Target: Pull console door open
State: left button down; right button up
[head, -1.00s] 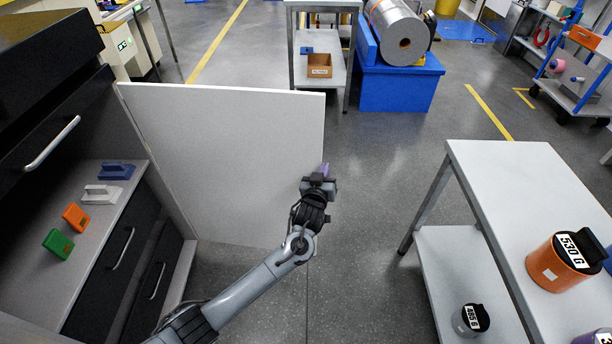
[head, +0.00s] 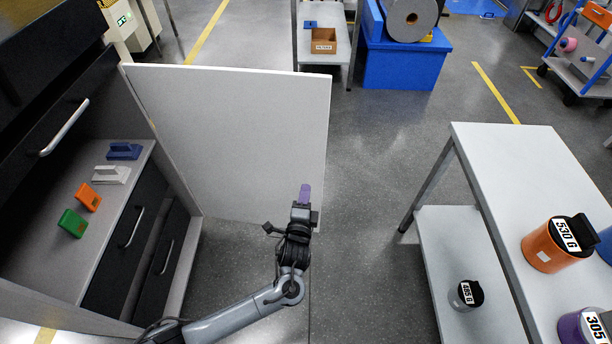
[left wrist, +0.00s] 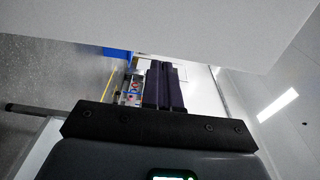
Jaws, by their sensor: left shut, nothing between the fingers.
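The console door (head: 235,140) is a flat white panel. In the head view it stands swung out wide from the dark console (head: 75,120), hinged at its left edge, and the shelf behind it shows. My left gripper (head: 305,194) is in front of the door's lower right part, near its free edge. Its purple fingers are shut with nothing between them. In the left wrist view the shut fingers (left wrist: 164,85) point away, and a pale panel fills the upper part. I cannot tell whether the fingers touch the door. My right gripper is not in view.
The console shelf holds a green block (head: 72,223), an orange block (head: 88,197), a white block (head: 111,175) and a blue block (head: 124,151). A grey table (head: 530,170) with weight canisters stands right. Floor between door and table is clear.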

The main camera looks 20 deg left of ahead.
aim_at(312, 154)
pick_arm(q)
jog(key=b+x, duration=0.7)
jog(key=x, duration=0.5)
jog(key=shift+f, duration=0.15)
jog(key=shift+w+a+b, duration=0.25)
jog(key=shift+w+b, duration=0.05)
jog(key=shift+w, duration=0.4)
